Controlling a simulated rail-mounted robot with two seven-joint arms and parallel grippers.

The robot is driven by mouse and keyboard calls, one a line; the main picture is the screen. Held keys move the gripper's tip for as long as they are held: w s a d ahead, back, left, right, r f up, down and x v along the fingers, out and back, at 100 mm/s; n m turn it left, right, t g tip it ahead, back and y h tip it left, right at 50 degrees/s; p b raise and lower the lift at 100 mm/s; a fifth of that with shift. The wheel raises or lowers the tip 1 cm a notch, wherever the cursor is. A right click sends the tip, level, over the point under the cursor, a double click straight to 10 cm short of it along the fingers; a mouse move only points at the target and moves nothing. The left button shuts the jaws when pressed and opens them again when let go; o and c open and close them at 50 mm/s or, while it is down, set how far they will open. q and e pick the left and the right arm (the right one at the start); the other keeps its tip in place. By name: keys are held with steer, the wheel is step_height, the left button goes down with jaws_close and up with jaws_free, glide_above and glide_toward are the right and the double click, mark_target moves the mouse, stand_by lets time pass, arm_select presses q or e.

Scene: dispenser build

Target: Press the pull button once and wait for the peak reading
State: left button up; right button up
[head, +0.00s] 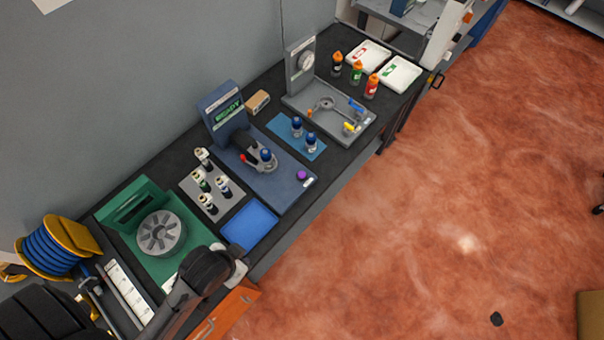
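The blue tester (264,180) stands mid-bench, its upright display (229,110) showing green text that seems to read READY. A round purple button (302,175) sits near the front right corner of its base, uncovered. A blue-capped vial (266,155) stands upright at the tester's dark holder, beside a red knob (243,157). A dark arm of mine, apparently the left, reaches in from the bottom; its gripper end (238,268) is near the bench's front edge, below the blue tray and well apart from the button. Its fingers are not clear. I see no right gripper.
An empty blue tray (249,226), a grey vial rack (226,207) and a green fixture (190,262) with a grey disc are left of the tester. A blue mat (285,131) with two vials and a grey fixture (340,132) are right. Several orange-capped bottles (371,88) stand beyond.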

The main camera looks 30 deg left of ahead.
arm_select(q)
jaws_close()
stand_by(1.3)
